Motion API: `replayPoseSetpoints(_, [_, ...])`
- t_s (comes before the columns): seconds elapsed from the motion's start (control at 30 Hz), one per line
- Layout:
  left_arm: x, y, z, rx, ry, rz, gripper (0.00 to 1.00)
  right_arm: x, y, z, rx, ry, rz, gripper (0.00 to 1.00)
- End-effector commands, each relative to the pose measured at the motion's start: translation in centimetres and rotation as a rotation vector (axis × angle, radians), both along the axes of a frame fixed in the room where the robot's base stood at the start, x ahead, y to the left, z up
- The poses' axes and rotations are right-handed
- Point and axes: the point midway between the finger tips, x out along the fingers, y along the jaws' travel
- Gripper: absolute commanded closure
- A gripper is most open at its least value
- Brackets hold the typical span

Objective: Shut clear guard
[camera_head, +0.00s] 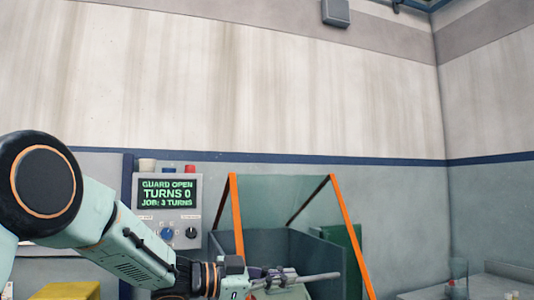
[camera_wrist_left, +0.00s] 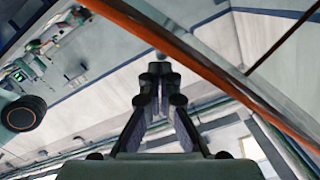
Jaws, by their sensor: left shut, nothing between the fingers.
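The clear guard (camera_head: 285,203) is a see-through panel with orange edges, standing raised over a grey bin-like housing. The panel beside the housing reads GUARD OPEN. My left gripper (camera_head: 280,274) reaches in from the left, low in front of the housing. It is shut and empty. In the left wrist view its fingers (camera_wrist_left: 158,70) meet at the tips, and an orange guard edge (camera_wrist_left: 215,75) crosses behind them diagonally. I cannot tell whether the gripper touches the guard. My right gripper is not in view.
A control panel (camera_head: 167,205) with a green display, showing TURNS 0 and JOB: 3 TURNS, and knobs stands left of the guard. A grey rod (camera_head: 320,277) lies close to my gripper's tips. A yellow object (camera_head: 72,290) sits at lower left. A grey bench (camera_head: 490,283) is at right.

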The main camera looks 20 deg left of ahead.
Motion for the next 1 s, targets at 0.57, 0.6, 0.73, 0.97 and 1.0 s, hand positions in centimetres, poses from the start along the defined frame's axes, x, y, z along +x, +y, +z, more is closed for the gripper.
replayPoseSetpoints(0.57, [1.1,0.9,-13.7,0.131,-0.193,0.001,1.0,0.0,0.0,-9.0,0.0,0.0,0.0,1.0])
replayPoseSetpoints(0.6, [1.2,1.0,-14.5,0.14,-0.206,0.001,1.0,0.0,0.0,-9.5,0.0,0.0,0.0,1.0])
replayPoseSetpoints(0.73, [1.8,1.4,-17.5,0.17,-0.253,0.001,1.0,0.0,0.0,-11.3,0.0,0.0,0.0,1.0])
replayPoseSetpoints(0.97, [3.0,2.3,-22.2,0.225,-0.331,0.0,1.0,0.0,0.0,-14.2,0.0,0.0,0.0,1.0])
replayPoseSetpoints(1.0, [3.3,2.4,-22.9,0.233,-0.345,0.001,1.0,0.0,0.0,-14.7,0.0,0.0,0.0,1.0])
